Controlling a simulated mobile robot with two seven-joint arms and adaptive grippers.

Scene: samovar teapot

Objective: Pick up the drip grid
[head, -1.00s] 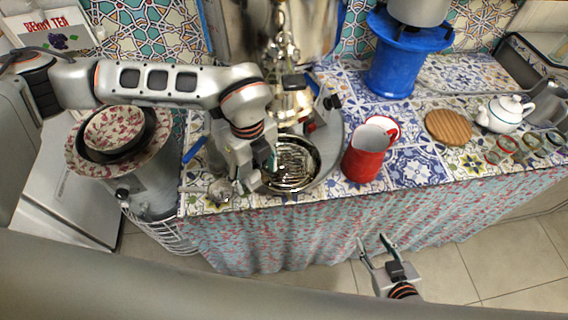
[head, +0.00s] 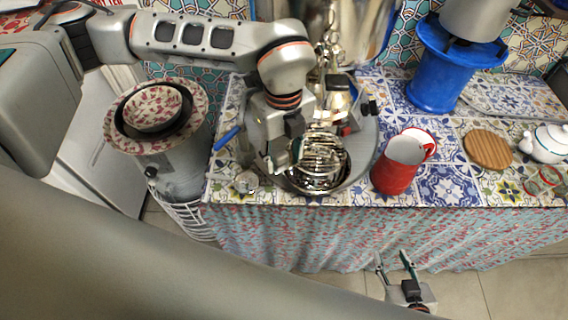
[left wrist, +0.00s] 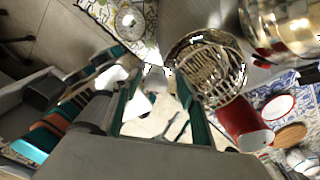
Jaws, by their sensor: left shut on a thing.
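The drip grid (head: 322,152) is a round, slotted shiny metal piece. In the head view it sits tilted at the mouth of the round metal drip bowl (head: 346,174), in front of the samovar (head: 345,35). My left gripper (head: 297,152) is shut on the grid's left edge. In the left wrist view the grid (left wrist: 212,68) shows by the tips of my left gripper (left wrist: 160,72); the exact contact is hard to see. My right gripper (head: 392,262) is open and empty, low in front of the table's cloth.
A red pitcher (head: 393,176) stands right of the bowl. A small glass (head: 246,182) stands near the left front table edge. A wooden coaster (head: 488,150), white teapot (head: 548,143) and blue stand (head: 440,78) are further right. Patterned bowls (head: 152,108) sit left of the table.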

